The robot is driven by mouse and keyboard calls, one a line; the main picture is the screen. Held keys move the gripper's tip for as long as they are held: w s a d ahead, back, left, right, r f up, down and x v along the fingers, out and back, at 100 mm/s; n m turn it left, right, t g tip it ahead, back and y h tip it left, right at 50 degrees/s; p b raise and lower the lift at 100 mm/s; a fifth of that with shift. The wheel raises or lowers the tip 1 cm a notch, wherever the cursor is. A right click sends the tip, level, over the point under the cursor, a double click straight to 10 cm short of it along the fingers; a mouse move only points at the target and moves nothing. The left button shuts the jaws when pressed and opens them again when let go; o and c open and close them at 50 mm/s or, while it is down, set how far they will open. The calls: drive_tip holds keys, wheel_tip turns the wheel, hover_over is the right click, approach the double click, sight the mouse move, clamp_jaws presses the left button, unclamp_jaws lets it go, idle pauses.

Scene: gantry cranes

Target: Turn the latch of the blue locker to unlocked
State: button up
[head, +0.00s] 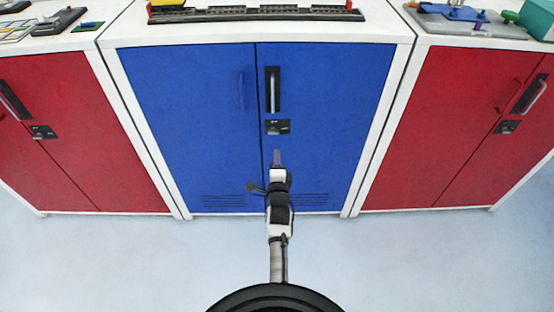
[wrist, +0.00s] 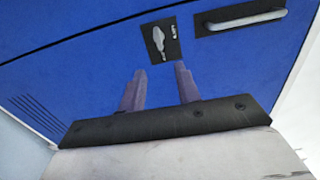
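The blue locker (head: 190,110) stands in the middle of the head view with both doors shut. Its latch (head: 278,127) is a small grey knob on a dark plate, on the right door below the handle. In the wrist view the latch (wrist: 158,40) shows a grey lever on a black plate with small white marks, too small to read. My gripper (head: 277,155) is below the latch in the head view. In the wrist view my gripper (wrist: 158,82) has its two purple-grey fingers apart with nothing between them. The fingertips are short of the latch and do not appear to touch it.
The bar handle (head: 272,90) sits just above the latch; it also shows in the wrist view (wrist: 245,15). A red locker (head: 70,120) stands on the left and another red locker (head: 450,110) on the right. The floor (head: 400,260) in front is clear.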

drive_tip(key=shift+s+p, duration=1.2)
